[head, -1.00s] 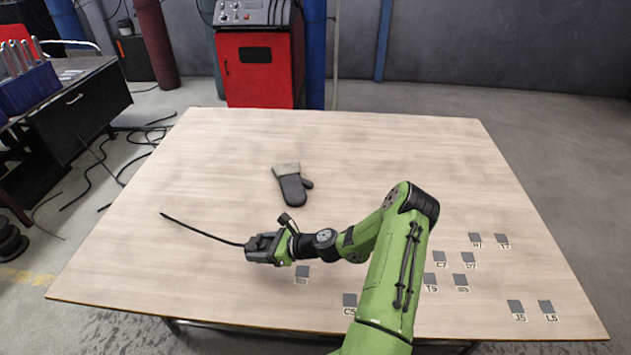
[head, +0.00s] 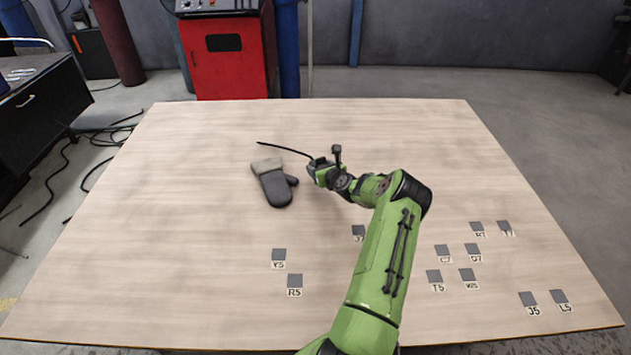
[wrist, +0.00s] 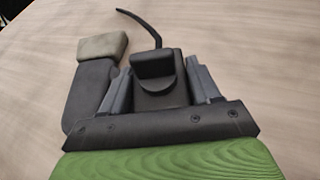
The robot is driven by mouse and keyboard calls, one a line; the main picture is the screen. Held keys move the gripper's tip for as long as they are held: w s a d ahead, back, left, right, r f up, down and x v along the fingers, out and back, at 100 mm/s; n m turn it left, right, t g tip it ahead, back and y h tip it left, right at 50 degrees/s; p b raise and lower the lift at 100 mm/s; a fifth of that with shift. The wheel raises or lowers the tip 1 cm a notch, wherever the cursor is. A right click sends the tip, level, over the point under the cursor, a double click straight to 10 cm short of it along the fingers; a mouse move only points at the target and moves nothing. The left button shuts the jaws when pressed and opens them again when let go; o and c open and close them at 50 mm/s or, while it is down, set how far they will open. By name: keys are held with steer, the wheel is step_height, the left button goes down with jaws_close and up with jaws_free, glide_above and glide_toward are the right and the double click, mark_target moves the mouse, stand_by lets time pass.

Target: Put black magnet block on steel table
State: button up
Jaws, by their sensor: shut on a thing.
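My gripper (head: 318,168) is shut on a black block with a long, thin dark tail (head: 282,148), which I take for the black magnet block. In the wrist view the block (wrist: 155,75) sits between the two grey fingers, and its tail curves up and away. The fingers partly hide it. The table (head: 200,240) has a pale, wood-grained top; no bare steel shows on it. The gripper is over the table, just right of a glove. I cannot tell how high the block is above the top.
A grey and beige glove (head: 272,185) lies close left of my gripper; it also shows in the wrist view (wrist: 90,85). Several small grey labelled plates (head: 434,276) lie at the right and front. A red cabinet (head: 226,60) stands behind the table. The left and back of the top are clear.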

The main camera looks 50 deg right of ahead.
step_height(320, 180, down, 6)
steer(key=shift+w+f+b, duration=0.1)
steer(key=shift+b, duration=0.7)
steer(key=o, duration=1.6)
